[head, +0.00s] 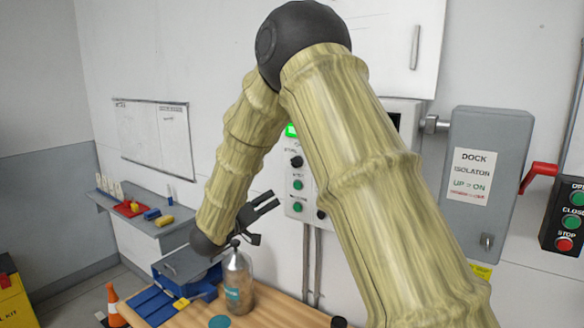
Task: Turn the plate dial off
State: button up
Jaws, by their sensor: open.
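A pale control panel (308,185) is on the wall near the middle, partly hidden by my arm. My gripper (272,201) is open and empty, left of the panel and above the bench, apart from the knobs.
A clear bottle (238,282) stands on the wooden bench (275,308) below my gripper, beside a blue case (185,270). A grey dock isolator box (487,165) with a red lever (538,175) is at right. A shelf (165,222) is at left.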

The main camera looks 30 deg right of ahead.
aim_at(293, 165)
notch_tip(293, 165, up, 10)
jog(key=s+d+m+g+h, duration=0.1)
jog(key=d+m+g+h, duration=0.1)
jog(key=g, duration=0.1)
jog(key=p+x, duration=0.5)
jog(key=x, duration=0.3)
jog(key=shift+w+d, duration=0.15)
jog(key=shift+w+d+f+p, duration=0.1)
jog(key=shift+w+d+p, duration=0.1)
jog(key=shift+d, duration=0.25)
jog(key=shift+w+d+f+p, duration=0.1)
jog(key=shift+d+p, duration=0.05)
jog(key=shift+d, duration=0.25)
jog(key=c, duration=1)
